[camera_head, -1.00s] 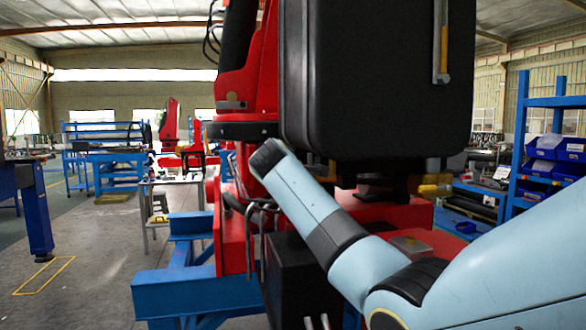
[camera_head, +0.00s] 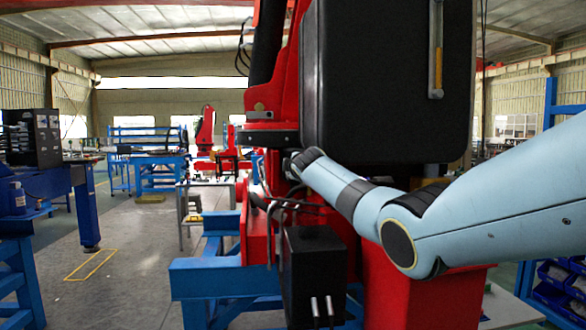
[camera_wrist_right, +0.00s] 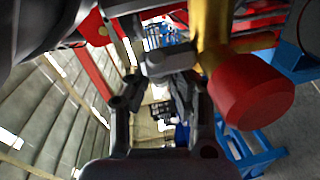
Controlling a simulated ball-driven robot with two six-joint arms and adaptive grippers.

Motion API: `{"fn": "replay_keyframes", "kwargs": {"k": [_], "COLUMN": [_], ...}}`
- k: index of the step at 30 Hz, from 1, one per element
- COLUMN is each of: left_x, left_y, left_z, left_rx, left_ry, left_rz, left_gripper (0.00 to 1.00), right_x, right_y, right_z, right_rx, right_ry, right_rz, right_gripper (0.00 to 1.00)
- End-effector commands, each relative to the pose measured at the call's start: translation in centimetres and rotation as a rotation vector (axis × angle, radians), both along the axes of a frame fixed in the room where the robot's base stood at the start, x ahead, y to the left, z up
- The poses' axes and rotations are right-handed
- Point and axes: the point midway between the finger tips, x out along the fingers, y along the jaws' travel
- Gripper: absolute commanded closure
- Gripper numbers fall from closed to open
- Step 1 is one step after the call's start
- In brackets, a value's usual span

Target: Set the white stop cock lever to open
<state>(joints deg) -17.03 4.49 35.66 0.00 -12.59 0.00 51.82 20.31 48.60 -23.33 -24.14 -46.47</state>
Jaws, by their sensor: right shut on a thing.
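In the right wrist view, my right gripper (camera_wrist_right: 155,95) is shut on a pale grey-white piece that looks like the stop cock lever (camera_wrist_right: 168,60). The lever lies across the fingertips, beside a yellow pipe or valve body (camera_wrist_right: 211,30). Its exact angle is hard to tell. In the head view, my right arm reaches in from the right, and its end is beside the lower left edge of the black tank (camera_head: 400,80). The right gripper and the lever are hidden there. My left gripper is in neither view.
A large red cylinder (camera_wrist_right: 250,90) is close to the right gripper. Open floor (camera_head: 130,240) lies to the left.

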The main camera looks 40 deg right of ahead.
Motion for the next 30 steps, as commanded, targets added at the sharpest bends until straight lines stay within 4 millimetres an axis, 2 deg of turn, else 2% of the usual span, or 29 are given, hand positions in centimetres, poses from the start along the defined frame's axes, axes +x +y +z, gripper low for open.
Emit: {"fn": "replay_keyframes", "kwargs": {"k": [5, 6, 10, 22, 26, 30], "left_x": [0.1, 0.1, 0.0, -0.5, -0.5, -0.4], "left_y": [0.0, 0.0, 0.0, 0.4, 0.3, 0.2], "left_z": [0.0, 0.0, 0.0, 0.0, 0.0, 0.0], "left_rx": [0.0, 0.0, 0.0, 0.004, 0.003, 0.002], "left_ry": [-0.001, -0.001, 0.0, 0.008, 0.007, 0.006], "left_rz": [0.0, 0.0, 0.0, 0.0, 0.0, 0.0], "left_gripper": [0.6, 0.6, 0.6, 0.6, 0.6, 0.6], "right_x": [0.0, 0.0, 0.0, -0.4, -1.5, -3.4], "right_y": [0.0, 0.0, 0.0, 0.2, 0.7, 1.8], "right_z": [-0.1, -0.1, -0.1, 0.0, 0.2, 0.4], "right_rx": [0.0, 0.0, 0.0, -0.001, -0.003, -0.003], "right_ry": [0.002, 0.002, 0.002, -0.001, 0.0, 0.0], "right_rz": [-0.001, -0.001, -0.001, -0.001, -0.002, 0.001], "right_gripper": [1.0, 0.76, 0.59, 0.58, 0.58, 0.58]}}
